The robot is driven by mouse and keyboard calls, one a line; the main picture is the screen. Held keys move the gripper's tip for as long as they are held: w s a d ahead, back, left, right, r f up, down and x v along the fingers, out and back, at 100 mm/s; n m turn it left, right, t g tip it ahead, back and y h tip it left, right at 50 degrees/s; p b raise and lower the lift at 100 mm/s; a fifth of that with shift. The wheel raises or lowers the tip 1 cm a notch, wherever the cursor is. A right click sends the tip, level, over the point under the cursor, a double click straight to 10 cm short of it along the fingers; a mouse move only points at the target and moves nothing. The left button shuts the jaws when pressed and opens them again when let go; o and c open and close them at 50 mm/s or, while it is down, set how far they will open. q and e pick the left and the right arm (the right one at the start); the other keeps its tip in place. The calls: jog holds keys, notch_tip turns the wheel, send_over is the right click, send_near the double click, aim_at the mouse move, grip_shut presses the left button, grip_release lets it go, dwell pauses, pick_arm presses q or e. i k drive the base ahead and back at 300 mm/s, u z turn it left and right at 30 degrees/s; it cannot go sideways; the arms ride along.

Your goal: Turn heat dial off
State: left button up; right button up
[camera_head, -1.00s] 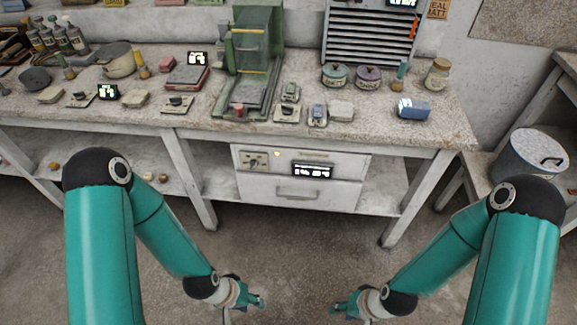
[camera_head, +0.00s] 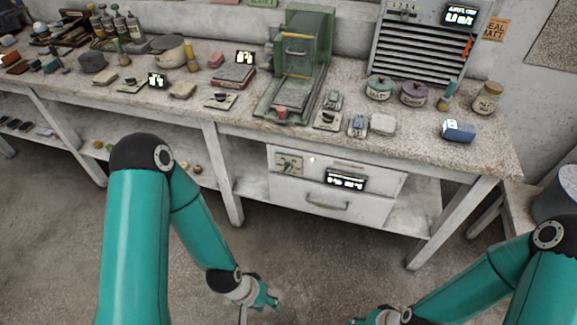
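A dial plate (camera_head: 289,163) with a dark knob is on the left of the front of a white drawer unit (camera_head: 380,208) under the bench. A small light and a lit display (camera_head: 346,180) are to its right. Other small plates with dark knobs lie on the bench, such as one at the centre-left (camera_head: 221,100) and one beside the green machine (camera_head: 327,119). I cannot read which is labelled heat. My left gripper (camera_head: 268,299) hangs low in front of the unit, apart from it. My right gripper (camera_head: 359,321) is partly cut off by the bottom edge. Neither visibly holds anything.
The bench (camera_head: 430,160) carries a green machine (camera_head: 302,60), lidded jars (camera_head: 379,88), a blue block (camera_head: 459,130) and a louvred panel unit (camera_head: 425,40) behind. Bench legs (camera_head: 224,175) flank the drawers. The floor in front is clear.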

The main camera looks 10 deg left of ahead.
aim_at(287, 166)
jog(key=u, duration=1.75)
jog(key=i, duration=0.1)
jog(key=z, duration=3)
jog(key=k, duration=1.05)
jog(key=u, duration=1.2)
jog(key=i, duration=1)
